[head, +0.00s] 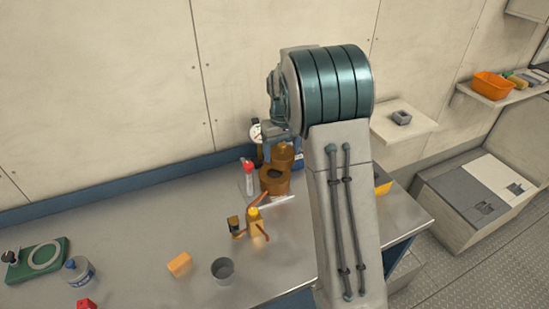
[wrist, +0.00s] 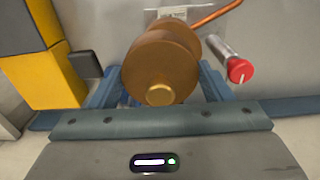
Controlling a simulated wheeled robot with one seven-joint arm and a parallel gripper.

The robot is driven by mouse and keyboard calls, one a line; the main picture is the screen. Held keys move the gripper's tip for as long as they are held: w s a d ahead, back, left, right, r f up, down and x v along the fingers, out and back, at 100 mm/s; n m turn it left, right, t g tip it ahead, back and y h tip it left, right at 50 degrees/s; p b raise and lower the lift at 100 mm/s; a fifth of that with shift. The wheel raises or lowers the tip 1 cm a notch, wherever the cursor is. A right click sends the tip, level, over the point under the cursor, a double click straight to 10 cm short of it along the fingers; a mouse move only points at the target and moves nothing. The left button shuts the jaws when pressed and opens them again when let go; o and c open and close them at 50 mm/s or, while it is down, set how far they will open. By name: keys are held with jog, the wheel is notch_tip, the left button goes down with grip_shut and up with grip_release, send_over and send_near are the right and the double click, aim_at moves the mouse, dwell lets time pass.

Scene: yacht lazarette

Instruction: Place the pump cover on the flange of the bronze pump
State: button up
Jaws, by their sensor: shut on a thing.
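The bronze pump (head: 273,186) stands on the metal bench in the head view, with a dark opening at its top. My gripper (head: 280,140) is just above and behind it, partly hidden by my arm. It is shut on the pump cover (head: 284,158), a bronze disc. In the wrist view the cover (wrist: 160,62) shows its round face and brass knob between the blue fingers of my gripper (wrist: 158,92). The cover hides most of the bronze behind it. I cannot tell whether the cover touches the pump.
A yellow bottle (head: 255,222), an orange block (head: 180,264) and a grey cup (head: 222,269) are in front. A pressure gauge (head: 256,132) is behind. A yellow object (wrist: 45,65) is left in the wrist view.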

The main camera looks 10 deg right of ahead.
jog(key=shift+w+a+f, duration=0.7)
jog(key=shift+a+f, duration=0.1)
jog(key=shift+a, duration=0.1)
jog(key=shift+f+p, duration=0.7)
jog(key=shift+f, duration=1.2)
jog(key=shift+f, duration=0.2)
jog(key=o, duration=1.1)
jog(key=shift+r, duration=0.1)
